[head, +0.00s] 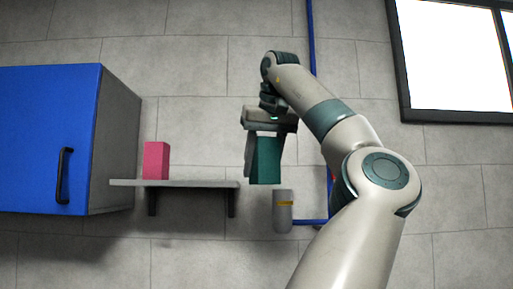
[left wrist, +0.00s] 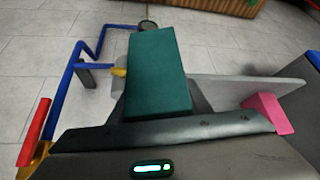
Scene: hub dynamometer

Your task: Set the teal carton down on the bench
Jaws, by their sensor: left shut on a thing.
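The teal carton (head: 265,163) hangs upright in my left gripper (head: 264,146), in the air in front of the wall, to the right of the grey wall shelf. The gripper is shut on the carton's upper part, and the carton's lower end is free, touching nothing that I can see. In the left wrist view the carton (left wrist: 157,75) fills the middle between the dark fingers. No bench can be made out for certain in either view. My right gripper is not in view.
The grey shelf (head: 205,184) holds a pink box (head: 156,160) at its left end. A blue cabinet (head: 45,140) is left of it. A grey cylinder with a yellow band (head: 284,212) and blue pipe (head: 312,45) are near the carton. A window (head: 455,50) is at upper right.

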